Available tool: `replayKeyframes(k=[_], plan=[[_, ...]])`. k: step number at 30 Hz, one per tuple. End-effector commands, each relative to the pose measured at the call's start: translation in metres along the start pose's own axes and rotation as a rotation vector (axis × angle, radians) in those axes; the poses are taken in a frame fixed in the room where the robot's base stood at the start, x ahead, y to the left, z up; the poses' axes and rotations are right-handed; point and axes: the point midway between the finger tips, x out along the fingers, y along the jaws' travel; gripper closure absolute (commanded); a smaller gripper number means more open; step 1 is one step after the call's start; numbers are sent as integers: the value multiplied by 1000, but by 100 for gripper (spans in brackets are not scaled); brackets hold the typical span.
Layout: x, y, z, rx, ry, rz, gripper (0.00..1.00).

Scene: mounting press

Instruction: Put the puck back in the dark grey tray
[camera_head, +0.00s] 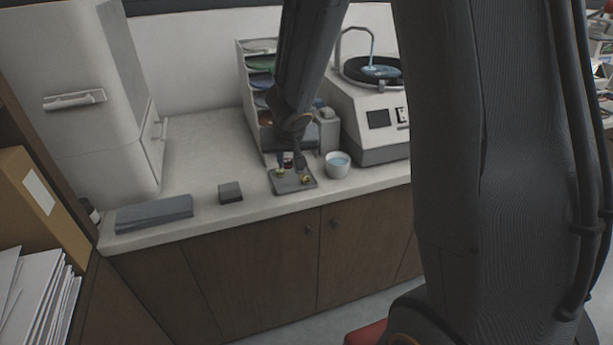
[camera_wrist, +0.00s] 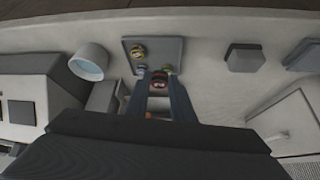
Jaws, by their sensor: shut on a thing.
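The dark grey tray (camera_head: 292,186) lies on the counter, and it also shows in the wrist view (camera_wrist: 172,45). A yellowish puck (camera_head: 306,179) sits on its right side in the head view, with a green-topped one (camera_head: 281,172) on its left. My gripper (camera_head: 289,163) points down at the tray's back edge. In the wrist view my gripper (camera_wrist: 157,82) is shut on a dark puck with a reddish face (camera_wrist: 158,76). The fingers hide part of it, and I cannot tell whether it touches the tray.
A white cup (camera_head: 338,165) of bluish liquid stands close right of the tray. A dark grey block (camera_head: 230,193) and a folded grey cloth (camera_head: 154,213) lie to the left. A shelf rack (camera_head: 246,90) and a grinding machine (camera_head: 375,135) stand behind.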

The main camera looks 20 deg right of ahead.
Motion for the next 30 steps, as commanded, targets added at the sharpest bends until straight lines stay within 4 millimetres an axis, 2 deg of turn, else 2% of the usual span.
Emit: replayKeyframes(k=[6,12,15,24,30], plan=[[1,2,-17,-312,-16,-199,98],[-5,6,-22,-527,4,-331,98],[1,5,-18,-567,9,-356,98],[41,2,8,-575,9,-361,98],[51,2,14,-575,10,-360,98]])
